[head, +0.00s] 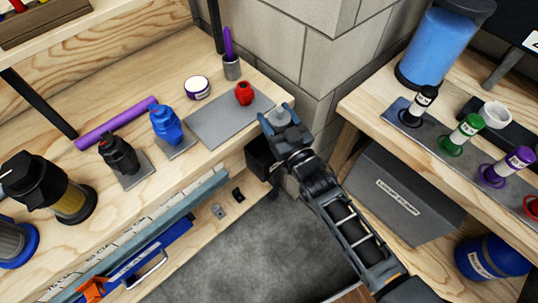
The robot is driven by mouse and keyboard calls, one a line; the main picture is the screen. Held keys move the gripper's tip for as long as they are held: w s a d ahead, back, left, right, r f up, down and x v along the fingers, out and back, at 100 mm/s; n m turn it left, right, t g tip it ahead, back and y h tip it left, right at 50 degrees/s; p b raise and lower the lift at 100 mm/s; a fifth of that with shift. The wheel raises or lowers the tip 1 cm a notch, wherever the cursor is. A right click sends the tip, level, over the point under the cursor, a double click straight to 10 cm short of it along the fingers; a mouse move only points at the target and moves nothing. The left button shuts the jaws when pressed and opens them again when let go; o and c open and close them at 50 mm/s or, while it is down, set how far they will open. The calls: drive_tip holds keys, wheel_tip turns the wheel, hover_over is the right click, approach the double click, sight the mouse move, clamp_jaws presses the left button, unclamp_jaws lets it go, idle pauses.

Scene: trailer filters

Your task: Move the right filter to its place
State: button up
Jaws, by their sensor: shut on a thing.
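My gripper (279,114) is at the right end of the left bench and is shut on a small grey cylindrical piece with a narrower top (281,113). It may be a filter, but its lower part is hidden by my gripper. A red filter (244,93) stands upright on the back right part of a flat grey plate (215,121), just left of my gripper and apart from it. A blue filter (166,126) and a black filter (117,154) stand further left, each on a small grey plate.
A purple tube (115,124), a white-lidded jar (197,87) and a grey cup (232,67) with a purple stick are on the left bench. The right bench holds a row of coloured bottles (468,132) and a large blue canister (437,48). A block wall (270,40) rises behind.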

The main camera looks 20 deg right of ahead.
drive_tip(key=shift+f, duration=0.4)
drive_tip(key=o, duration=1.1)
drive_tip(key=shift+s+d+f+b, duration=0.1)
drive_tip(key=shift+s+f+b, duration=0.15)
drive_tip(key=shift+s, duration=1.05)
drive_tip(key=shift+s+d+f+b, duration=0.1)
drive_tip(key=shift+s+b, duration=0.2)
drive_tip(key=shift+s, duration=1)
drive_tip(key=shift+s+f+b, duration=0.2)
drive_tip(key=shift+s+b, duration=0.05)
drive_tip(key=shift+s, duration=1.05)
